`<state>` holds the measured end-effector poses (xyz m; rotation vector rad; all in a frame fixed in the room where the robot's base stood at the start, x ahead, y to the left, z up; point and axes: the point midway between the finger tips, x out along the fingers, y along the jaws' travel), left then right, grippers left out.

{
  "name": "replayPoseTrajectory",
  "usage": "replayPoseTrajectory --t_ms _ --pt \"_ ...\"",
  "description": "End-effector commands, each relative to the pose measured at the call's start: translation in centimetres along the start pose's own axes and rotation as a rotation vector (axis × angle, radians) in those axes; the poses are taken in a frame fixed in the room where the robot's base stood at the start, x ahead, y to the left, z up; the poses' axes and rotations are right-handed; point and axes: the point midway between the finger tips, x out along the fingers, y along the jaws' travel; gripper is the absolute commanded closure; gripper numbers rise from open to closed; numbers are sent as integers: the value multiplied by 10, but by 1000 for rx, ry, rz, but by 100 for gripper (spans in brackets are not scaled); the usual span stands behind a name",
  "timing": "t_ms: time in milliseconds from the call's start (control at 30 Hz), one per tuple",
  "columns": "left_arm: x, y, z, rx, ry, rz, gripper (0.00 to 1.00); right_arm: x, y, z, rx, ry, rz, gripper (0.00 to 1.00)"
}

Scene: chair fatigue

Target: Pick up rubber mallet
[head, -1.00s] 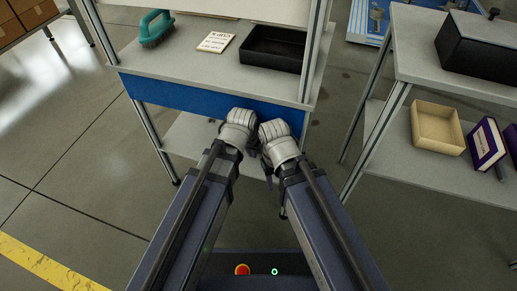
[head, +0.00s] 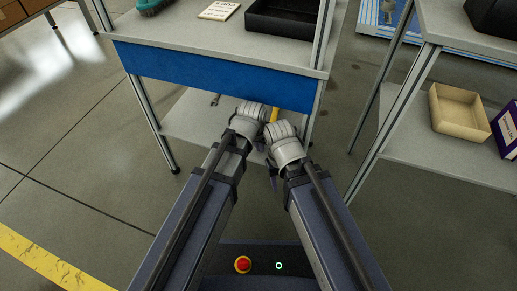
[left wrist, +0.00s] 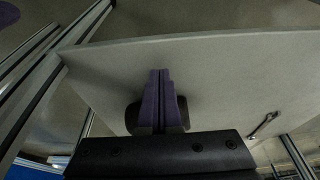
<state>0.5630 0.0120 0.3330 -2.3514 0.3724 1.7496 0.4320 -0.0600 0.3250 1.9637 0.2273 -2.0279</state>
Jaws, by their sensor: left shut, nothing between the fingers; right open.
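I cannot make out a rubber mallet for certain. A small yellow piece (head: 273,114) shows between my two wrists in the head view, over the lower shelf; I cannot tell what it belongs to. My left gripper (left wrist: 160,76) shows in the left wrist view with its purple fingers together and nothing between them, in front of the grey shelf. A dark rounded shape shows behind the fingers; I cannot tell what it is. My right gripper (head: 271,170) is open and mostly hidden by its wrist, right of and lower than the left one in the head view.
A wrench (head: 215,99) lies on the lower shelf (head: 185,122) of the blue-fronted workbench (head: 215,82). A black tray (head: 285,19), a labelled card (head: 219,10) and a teal brush (head: 150,5) are on its top. A second table at right holds a beige box (head: 459,113). Open floor lies left.

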Motion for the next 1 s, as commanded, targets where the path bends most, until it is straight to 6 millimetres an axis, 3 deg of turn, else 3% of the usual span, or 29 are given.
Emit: replayPoseTrajectory --t_ms 100,200,667,1000 --pt "8 0 -25 0 0 0 100 0 0 0 0 0 0 50" --pt "11 0 -35 0 0 0 100 0 0 0 0 0 0 50" --pt "12 0 -41 0 0 0 100 0 0 0 0 0 0 50" --pt "29 0 -95 0 1 0 100 0 0 0 0 0 0 50"
